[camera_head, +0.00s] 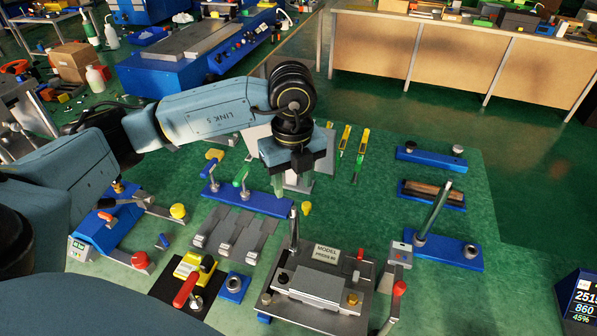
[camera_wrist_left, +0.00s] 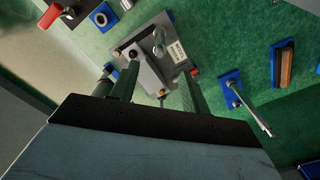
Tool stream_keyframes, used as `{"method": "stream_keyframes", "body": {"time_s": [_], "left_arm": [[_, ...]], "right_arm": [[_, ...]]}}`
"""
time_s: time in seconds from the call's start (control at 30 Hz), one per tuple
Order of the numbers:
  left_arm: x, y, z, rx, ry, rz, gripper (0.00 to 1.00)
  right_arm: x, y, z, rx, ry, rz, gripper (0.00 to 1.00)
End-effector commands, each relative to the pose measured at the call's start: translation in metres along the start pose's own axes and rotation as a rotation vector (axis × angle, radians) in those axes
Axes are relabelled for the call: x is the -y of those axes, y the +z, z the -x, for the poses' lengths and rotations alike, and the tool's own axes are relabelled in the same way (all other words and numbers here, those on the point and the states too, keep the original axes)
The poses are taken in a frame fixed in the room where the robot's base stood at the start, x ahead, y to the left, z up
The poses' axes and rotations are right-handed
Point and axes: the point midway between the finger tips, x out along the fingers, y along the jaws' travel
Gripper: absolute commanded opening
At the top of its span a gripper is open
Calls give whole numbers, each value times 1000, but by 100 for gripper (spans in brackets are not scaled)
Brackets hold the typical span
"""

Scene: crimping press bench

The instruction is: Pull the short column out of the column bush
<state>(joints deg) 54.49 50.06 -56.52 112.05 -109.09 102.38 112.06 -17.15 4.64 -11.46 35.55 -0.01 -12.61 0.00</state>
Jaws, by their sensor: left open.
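A short upright metal column (camera_head: 294,230) stands at the rear left of the grey die set with the MODEL label (camera_head: 325,254). In the left wrist view that column (camera_wrist_left: 158,40) shows nearly end-on on the die set, beyond the fingers. Its bush is hard to make out. A longer column (camera_head: 435,210) leans in a holder on a blue base (camera_head: 450,250) at the right. I cannot tell for certain which column the task names. My left gripper (camera_head: 295,184) is open and empty, pointing down above and behind the upright column, apart from it. My right gripper is not in view.
A red-handled lever (camera_head: 395,300) stands right of the die set, with a red-and-yellow clamp (camera_head: 190,280) on its left. Grey slotted plates (camera_head: 235,234) lie behind left. A brown block in a blue holder (camera_head: 432,194) sits behind right. Green mat is clear between these.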

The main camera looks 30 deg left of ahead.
Motion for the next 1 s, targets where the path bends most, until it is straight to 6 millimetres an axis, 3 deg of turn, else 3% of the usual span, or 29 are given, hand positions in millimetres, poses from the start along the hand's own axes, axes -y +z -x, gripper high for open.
{"method": "stream_keyframes", "body": {"time_s": [0.4,0.6,1.0], "left_arm": [[0,-2,-79,-5,3,-4,47],[0,-2,-109,-5,1,-3,47],[0,-2,-122,-5,-2,-5,47]], "right_arm": [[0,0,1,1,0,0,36],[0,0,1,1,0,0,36],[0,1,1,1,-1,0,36]]}}
